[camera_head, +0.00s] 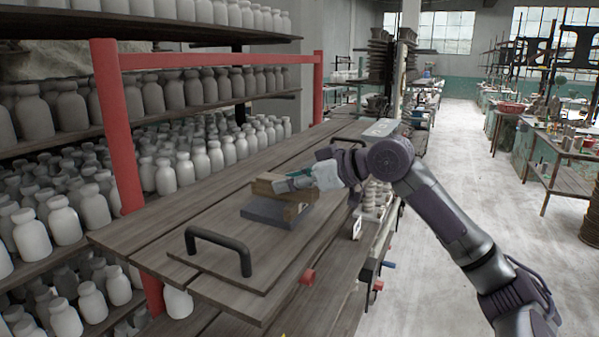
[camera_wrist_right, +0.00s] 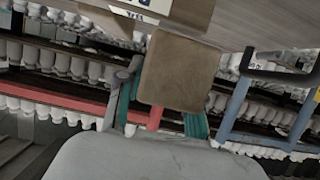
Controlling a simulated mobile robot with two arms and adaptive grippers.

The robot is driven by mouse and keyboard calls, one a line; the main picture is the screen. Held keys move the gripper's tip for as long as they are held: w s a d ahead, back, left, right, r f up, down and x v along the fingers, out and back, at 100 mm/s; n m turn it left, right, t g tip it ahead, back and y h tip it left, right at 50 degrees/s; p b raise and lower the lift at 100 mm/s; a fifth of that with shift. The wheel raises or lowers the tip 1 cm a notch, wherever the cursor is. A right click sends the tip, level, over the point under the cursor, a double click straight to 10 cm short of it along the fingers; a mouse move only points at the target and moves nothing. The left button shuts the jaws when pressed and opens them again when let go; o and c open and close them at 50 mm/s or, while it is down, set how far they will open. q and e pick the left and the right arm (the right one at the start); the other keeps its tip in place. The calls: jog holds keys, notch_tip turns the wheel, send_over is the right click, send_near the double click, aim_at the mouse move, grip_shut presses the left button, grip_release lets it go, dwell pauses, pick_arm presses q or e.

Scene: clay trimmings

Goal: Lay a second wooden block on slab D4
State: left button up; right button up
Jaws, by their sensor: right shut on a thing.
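A dark grey slab (camera_head: 262,213) lies on the wooden board. My right gripper (camera_head: 300,181) is shut on another wooden block (camera_head: 264,188) just above the slab; I cannot tell whether the two blocks touch. In the right wrist view the held block (camera_wrist_right: 182,72) shows its broad brown face between the teal-padded fingers of the right gripper (camera_wrist_right: 158,108). The slab's name is not readable in the head view. My left gripper is out of view.
The board (camera_head: 225,262) has a black handle (camera_head: 222,240) at its near end, left of the slab. Racks of pale bottles (camera_head: 90,205) with a red frame (camera_head: 118,125) stand at the left. The board's near part is clear.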

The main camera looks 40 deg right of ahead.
aim_at(274, 177)
jog(key=shift+w+a+r+p, duration=0.1)
jog(key=shift+w+a+p, duration=0.15)
jog(key=shift+w+p, duration=0.4)
jog(key=shift+w+a+f+p, duration=0.1)
jog(key=shift+w+a+p, duration=0.2)
jog(key=shift+w+p, duration=0.35)
jog(key=shift+w+a+r+p, duration=0.1)
jog(key=shift+w+a+p, duration=0.15)
jog(key=shift+w+p, duration=0.35)
jog(key=shift+w+a+p, duration=0.3)
jog(key=shift+w+p, duration=0.2)
jog(key=shift+w, duration=0.1)
jog(key=shift+w+a+p, duration=0.25)
jog(key=shift+w+p, duration=0.2)
jog(key=shift+w, duration=0.1)
notch_tip(274, 177, down, 4)
jog(key=shift+r+b, duration=0.25)
jog(key=shift+b, duration=0.8)
jog(key=shift+f+b, duration=0.35)
jog(key=shift+f, duration=0.2)
jog(key=shift+f, duration=0.25)
jog(key=o, duration=1.2)
jog(key=shift+o, duration=0.2)
jog(key=shift+s+d, duration=0.1)
jog(key=v, duration=1.1)
jog(key=shift+s+d+r, duration=0.15)
jog(key=shift+s+r, duration=0.05)
jog(key=shift+s, duration=0.1)
